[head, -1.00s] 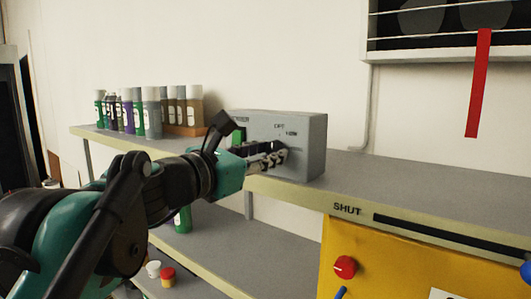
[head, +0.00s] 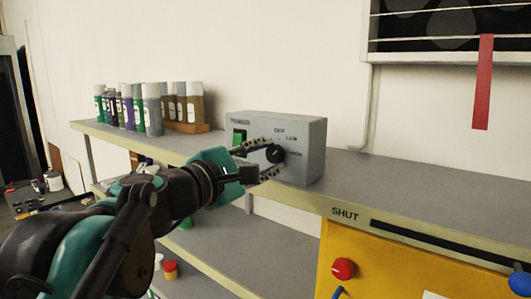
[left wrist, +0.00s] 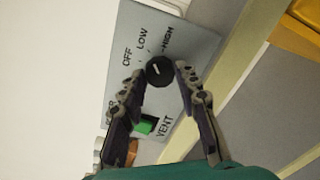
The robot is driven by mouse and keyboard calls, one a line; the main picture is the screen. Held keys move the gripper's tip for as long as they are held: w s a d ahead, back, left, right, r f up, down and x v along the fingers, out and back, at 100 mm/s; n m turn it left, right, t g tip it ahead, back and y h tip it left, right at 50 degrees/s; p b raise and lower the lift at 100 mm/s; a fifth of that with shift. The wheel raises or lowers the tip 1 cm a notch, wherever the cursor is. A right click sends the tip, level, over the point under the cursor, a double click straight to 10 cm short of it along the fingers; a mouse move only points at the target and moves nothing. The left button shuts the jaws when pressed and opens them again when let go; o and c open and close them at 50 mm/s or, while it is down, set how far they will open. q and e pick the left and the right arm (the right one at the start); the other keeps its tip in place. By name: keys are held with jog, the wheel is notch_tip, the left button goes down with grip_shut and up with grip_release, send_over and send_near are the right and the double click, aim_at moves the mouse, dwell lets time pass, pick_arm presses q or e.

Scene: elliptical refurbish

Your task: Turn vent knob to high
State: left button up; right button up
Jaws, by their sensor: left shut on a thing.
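The vent knob (head: 276,154) is a black round dial on the front of a grey control box (head: 308,165). It also shows in the left wrist view (left wrist: 159,70), below the printed words OFF, LOW and HIGH. A light mark shows on its face, too small to read its direction surely. My left gripper (head: 273,158) is at the box front with one finger above the knob and one below it in the head view. In the left wrist view its fingers (left wrist: 160,73) flank the knob, shut on it. My right gripper is not in view.
A green switch (head: 239,138) is on the box, left of the knob. Spray cans and bottles (head: 152,110) stand on the shelf to the left. A yellow cabinet (head: 390,265) with a red knob (head: 343,268) is at lower right. The grey shelf (head: 420,188) right of the box is clear.

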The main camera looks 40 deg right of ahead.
pick_arm(q)
jog(key=m+p, duration=0.1)
jog(key=m, duration=0.3)
jog(key=shift+m, duration=0.3)
jog(key=shift+m+p, duration=0.35)
jog(key=shift+m, duration=1.55)
jog(key=o, duration=1.2)
jog(key=shift+c, duration=0.2)
jog(key=shift+a, duration=0.1)
jog(key=v, duration=1.1)
jog(key=shift+s+a, duration=0.2)
jog(key=shift+a, duration=0.15)
